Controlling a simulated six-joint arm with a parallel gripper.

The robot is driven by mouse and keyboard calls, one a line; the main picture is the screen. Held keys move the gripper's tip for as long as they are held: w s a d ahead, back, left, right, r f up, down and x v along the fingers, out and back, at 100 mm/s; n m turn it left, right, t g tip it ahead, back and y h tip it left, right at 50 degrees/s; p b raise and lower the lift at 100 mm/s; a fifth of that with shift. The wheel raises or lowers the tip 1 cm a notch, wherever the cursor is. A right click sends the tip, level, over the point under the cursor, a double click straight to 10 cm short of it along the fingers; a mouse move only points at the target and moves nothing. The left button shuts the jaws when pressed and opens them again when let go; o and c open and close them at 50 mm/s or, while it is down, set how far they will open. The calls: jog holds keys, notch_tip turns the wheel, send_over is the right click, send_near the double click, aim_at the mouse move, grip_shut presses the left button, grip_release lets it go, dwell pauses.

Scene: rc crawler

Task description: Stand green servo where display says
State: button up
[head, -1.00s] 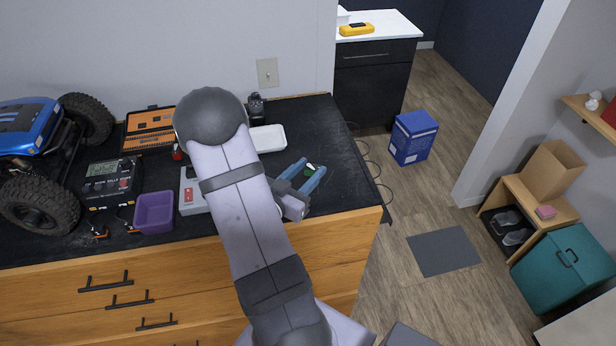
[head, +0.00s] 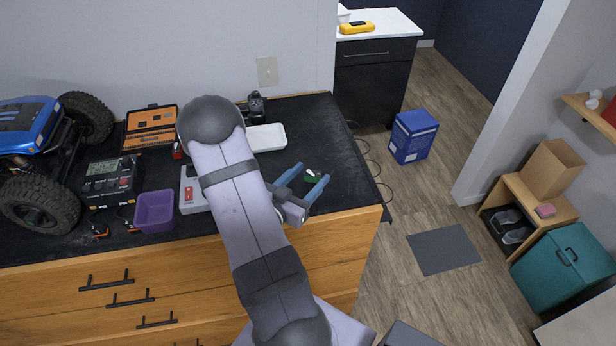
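A small green servo (head: 314,177) with a white top part lies or stands at the right end of the black worktop; it is too small to tell which. My gripper (head: 315,171) has two blue fingers, which are apart with the servo in the space near their tips. I cannot tell whether either finger touches it. A black charger (head: 101,182) with a small lit display (head: 103,168) stands at the left of the worktop. The display's text is too small to read.
A white tray (head: 268,136), a purple bin (head: 154,210), an open orange case (head: 151,128) and a grey device (head: 191,192) share the worktop. A blue crawler (head: 30,125) stands at far left. My arm hides part of the middle. Bare worktop (head: 345,180) lies right of the gripper.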

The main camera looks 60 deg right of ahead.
jog(key=shift+r, duration=0.25)
jog(key=shift+w+a+f, duration=0.1)
jog(key=shift+a+f, duration=0.05)
jog(key=shift+a, duration=0.1)
jog(key=a, duration=0.3)
jog(key=a+r+p, duration=0.1)
jog(key=a, duration=0.3)
jog(key=a+r+p, duration=0.1)
jog(key=a, duration=0.3)
jog(key=shift+a, duration=0.2)
jog(key=c, duration=0.4)
